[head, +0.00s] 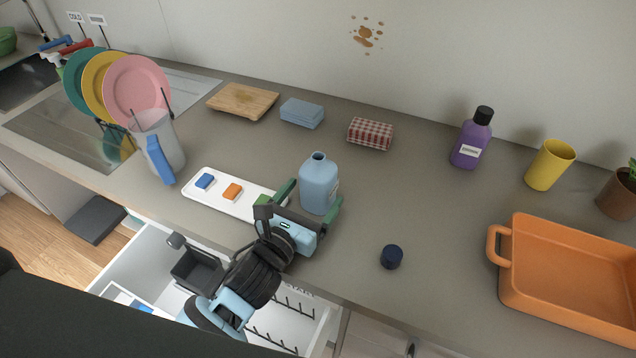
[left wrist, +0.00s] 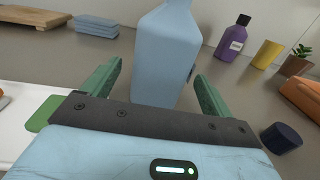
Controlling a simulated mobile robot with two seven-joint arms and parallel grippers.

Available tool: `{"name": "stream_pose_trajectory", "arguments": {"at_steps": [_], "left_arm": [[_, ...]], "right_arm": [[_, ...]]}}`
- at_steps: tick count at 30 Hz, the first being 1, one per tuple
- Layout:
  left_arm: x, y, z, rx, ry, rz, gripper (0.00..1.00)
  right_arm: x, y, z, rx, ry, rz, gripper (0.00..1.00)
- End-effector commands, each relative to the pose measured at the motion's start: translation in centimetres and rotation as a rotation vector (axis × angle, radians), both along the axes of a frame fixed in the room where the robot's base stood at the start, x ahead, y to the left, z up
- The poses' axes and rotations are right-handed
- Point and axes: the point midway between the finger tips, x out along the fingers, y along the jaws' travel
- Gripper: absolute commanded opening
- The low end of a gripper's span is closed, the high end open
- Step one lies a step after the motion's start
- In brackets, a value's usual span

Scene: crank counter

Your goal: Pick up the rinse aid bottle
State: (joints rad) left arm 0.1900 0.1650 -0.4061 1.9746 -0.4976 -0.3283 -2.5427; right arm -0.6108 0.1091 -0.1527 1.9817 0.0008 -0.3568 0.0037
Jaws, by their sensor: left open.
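A light blue bottle (head: 319,182) with an open neck and no cap stands upright on the counter, just behind the white tray's right end. It also shows in the left wrist view (left wrist: 168,50), its top cut off by the frame. My left gripper (head: 311,199) is open, with one green finger on each side of the bottle's lower body. In the left wrist view, gaps show between the bottle and both fingers (left wrist: 158,75). A purple bottle (head: 471,141) with a black cap and white label stands farther back right. I cannot read its label. My right gripper is not in view.
A dark blue cap (head: 391,257) lies right of my gripper. The white tray (head: 221,203) holds blue and orange blocks. A clear jug (head: 167,139) stands left, an orange baking dish (head: 567,273) right. An open drawer (head: 150,262) lies below the counter's front edge.

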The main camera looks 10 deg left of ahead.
Motion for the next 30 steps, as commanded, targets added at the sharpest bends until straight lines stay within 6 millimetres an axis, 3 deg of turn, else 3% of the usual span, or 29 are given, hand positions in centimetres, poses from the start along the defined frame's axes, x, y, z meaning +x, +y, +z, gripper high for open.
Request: {"name": "stream_pose_trajectory", "arguments": {"at_steps": [3, 9, 19, 30], "left_arm": [[2.1, -0.6, 0.3, -0.002, -0.004, 0.001, 0.86], [4.3, -1.2, 0.2, -0.001, -0.002, 0.0, 0.86], [4.7, -1.3, 0.1, 0.0, -0.001, 0.0, 0.84], [4.7, -1.3, 0.1, 0.0, -0.001, 0.0, 0.36]], "right_arm": [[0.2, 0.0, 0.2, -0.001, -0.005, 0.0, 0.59], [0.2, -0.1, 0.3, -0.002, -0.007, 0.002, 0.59], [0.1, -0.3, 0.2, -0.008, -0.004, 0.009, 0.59], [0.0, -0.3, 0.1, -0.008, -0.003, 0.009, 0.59]]}}
